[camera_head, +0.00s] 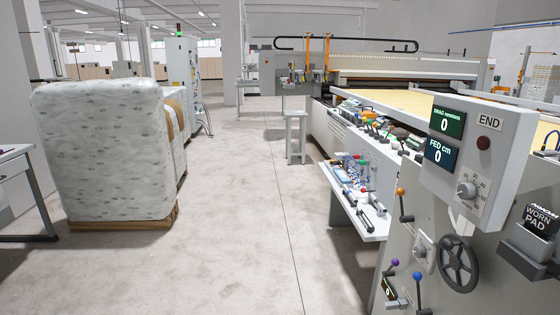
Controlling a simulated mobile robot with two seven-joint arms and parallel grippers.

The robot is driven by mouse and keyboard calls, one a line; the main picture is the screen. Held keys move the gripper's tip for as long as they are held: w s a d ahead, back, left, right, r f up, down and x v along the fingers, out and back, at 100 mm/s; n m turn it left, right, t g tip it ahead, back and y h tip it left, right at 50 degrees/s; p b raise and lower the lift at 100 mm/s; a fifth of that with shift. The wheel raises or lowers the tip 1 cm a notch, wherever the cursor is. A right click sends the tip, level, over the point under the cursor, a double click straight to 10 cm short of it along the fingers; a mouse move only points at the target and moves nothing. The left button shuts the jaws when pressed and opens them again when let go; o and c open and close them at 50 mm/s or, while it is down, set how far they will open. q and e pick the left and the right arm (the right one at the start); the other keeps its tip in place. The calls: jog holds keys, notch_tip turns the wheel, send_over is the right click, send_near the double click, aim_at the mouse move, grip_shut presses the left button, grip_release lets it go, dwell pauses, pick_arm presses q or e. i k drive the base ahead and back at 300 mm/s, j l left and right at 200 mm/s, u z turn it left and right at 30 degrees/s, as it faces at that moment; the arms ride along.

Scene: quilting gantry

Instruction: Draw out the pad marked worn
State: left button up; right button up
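A dark block labelled "WORN PAD" (541,221) is at the far right edge of the head view. It sits in a grey holder (526,246) on the side of the grey machine housing. Neither of my grippers is in view.
A control box (478,158) with two displays reading 0, an END label and a dial stands left of the pad. Below are a black handwheel (459,264) and ball-topped levers. A shelf (357,203) holds small tools. A wrapped pallet load (105,150) stands left; the floor between is clear.

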aim_at(541, 222)
jog(key=k+j+z, duration=0.1)
jog(key=z, duration=1.25)
jog(key=k+l, duration=0.1)
